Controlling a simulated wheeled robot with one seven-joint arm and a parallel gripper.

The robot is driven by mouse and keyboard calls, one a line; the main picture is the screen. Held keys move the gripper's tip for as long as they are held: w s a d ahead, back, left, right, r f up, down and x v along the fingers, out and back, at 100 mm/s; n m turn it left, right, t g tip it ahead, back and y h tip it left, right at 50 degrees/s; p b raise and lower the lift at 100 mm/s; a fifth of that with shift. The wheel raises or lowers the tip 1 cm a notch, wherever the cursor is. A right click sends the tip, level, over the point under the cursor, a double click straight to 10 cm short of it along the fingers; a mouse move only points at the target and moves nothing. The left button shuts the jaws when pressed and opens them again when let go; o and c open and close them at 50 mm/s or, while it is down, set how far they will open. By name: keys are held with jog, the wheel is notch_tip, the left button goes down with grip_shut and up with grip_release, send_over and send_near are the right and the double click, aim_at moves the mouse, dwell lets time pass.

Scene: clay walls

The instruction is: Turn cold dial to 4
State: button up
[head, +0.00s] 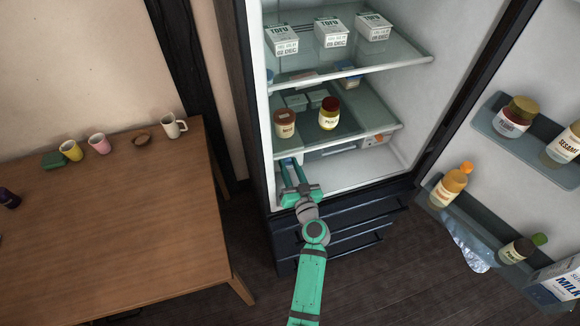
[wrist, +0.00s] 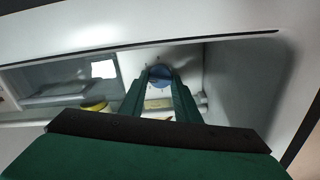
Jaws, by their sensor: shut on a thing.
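The cold dial (wrist: 160,74) shows in the wrist view as a blue round knob on a pale panel inside the fridge. Both fingertips of my gripper (wrist: 160,80) are on it, one on each side, and the jaws are shut on it. In the head view my gripper (head: 291,166) reaches into the bottom left of the fridge (head: 345,178), under the lower glass shelf. The dial is hidden there. I cannot read the dial's numbers or its setting in either view.
Glass shelves hold tofu boxes (head: 332,33), a red-lidded jar (head: 329,113) and a brown-lidded jar (head: 285,123) close above my gripper. The open door (head: 475,130) with bottles is at right. A wooden table (head: 120,215) with mugs stands at left.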

jog(key=m, duration=0.5)
jog(key=shift+d+m, duration=0.1)
jog(key=shift+m, duration=0.2)
jog(key=shift+f, duration=0.1)
dwell(0.4)
jog(key=o, duration=1)
jog(key=shift+w, duration=0.1)
jog(key=v, duration=1)
jog(key=shift+s+d, duration=0.15)
jog(key=shift+s, duration=0.25)
